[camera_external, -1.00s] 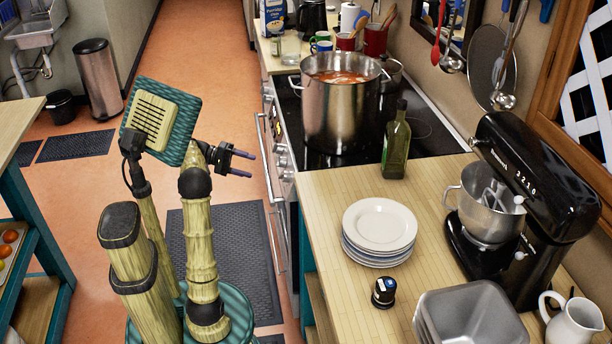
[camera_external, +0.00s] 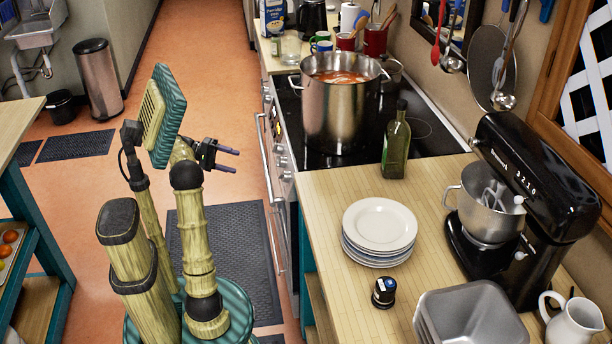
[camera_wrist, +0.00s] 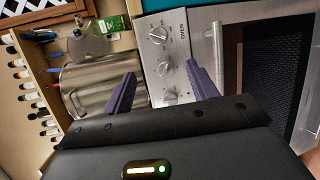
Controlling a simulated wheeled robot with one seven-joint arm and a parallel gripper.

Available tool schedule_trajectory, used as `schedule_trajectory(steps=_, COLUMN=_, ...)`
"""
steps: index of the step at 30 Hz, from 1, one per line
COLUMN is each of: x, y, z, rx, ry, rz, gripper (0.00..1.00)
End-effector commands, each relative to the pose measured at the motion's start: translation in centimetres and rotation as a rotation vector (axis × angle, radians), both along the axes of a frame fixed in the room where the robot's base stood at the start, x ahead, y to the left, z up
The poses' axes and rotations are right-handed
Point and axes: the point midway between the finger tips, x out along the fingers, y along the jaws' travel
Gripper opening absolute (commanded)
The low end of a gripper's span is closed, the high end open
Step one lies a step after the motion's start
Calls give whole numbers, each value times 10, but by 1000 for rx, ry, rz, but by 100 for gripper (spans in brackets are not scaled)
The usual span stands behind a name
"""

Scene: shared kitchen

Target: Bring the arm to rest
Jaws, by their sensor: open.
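My gripper (camera_external: 231,161) is open and empty, held over the aisle to the left of the stove in the external view. Its two purple fingers point right, towards the stove front, and touch nothing. In the wrist view the parted fingers of my gripper (camera_wrist: 156,90) frame the stove's knob panel (camera_wrist: 165,55), which lies beyond them. My arm (camera_external: 192,230) stands bent upward, clear of the counter.
A large steel pot (camera_external: 338,110) of red food stands on the stove (camera_external: 425,135). The counter (camera_external: 330,215) holds a green bottle (camera_external: 396,145), stacked plates (camera_external: 379,225), a timer (camera_external: 383,293) and a black mixer (camera_external: 530,190). The aisle floor (camera_external: 185,60) behind is clear.

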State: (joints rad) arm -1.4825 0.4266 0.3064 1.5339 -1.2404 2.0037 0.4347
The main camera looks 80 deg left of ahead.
Motion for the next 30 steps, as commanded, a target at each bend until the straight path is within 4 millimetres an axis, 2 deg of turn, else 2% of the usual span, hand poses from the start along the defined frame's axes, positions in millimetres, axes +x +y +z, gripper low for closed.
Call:
schedule_trajectory(steps=5, x=10, y=-4, z=9, rx=-8, ry=19, rz=-12, gripper=58)
schedule_trajectory(steps=11, x=50, y=-23, z=30, rx=-37, ry=118, rz=-56, gripper=58)
schedule_trajectory(steps=21, x=117, y=-79, z=56, rx=-41, ry=351, rz=-161, gripper=58)
schedule_trajectory(steps=30, x=155, y=-138, z=80, rx=28, ry=545, rz=-265, gripper=58)
